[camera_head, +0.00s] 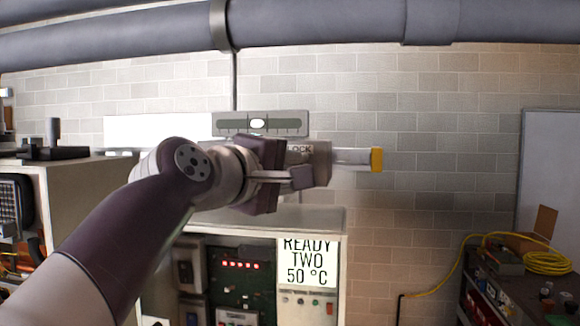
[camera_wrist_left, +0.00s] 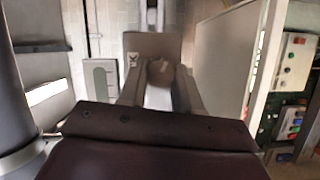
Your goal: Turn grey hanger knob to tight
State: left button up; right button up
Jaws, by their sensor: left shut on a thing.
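A grey block marked with letters ending in "LOCK" (camera_head: 318,160) sits above the white cabinet, with a yellow-tipped rod (camera_head: 376,159) on its right. My left gripper (camera_head: 300,177) reaches it from the left and covers much of it. In the left wrist view my left gripper (camera_wrist_left: 158,90) has its two fingers around a small grey knob (camera_wrist_left: 159,70) on the face of the block (camera_wrist_left: 150,46). The knob is mostly hidden between the fingers, and its turn angle cannot be told. My right gripper is not in view.
A grey gauge plate (camera_head: 262,123) with a white oval mark is just above the block. The cabinet's display (camera_head: 307,263) reads "READY TWO 50 °C". Large pipes (camera_head: 330,22) cross overhead.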

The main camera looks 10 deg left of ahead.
pick_arm(q)
jog(key=shift+w+f, duration=0.1)
jog(key=shift+f, duration=0.15)
jog(key=o, duration=1)
jog(key=shift+d, duration=0.1)
jog(key=shift+o, duration=0.2)
jog(key=shift+s+r, duration=0.2)
jog(key=shift+s, duration=0.05)
jog(key=shift+s, duration=0.25)
jog(key=b+v, duration=0.1)
jog(key=v, duration=1.1)
jog(key=shift+r, duration=0.2)
jog(key=shift+s, duration=0.1)
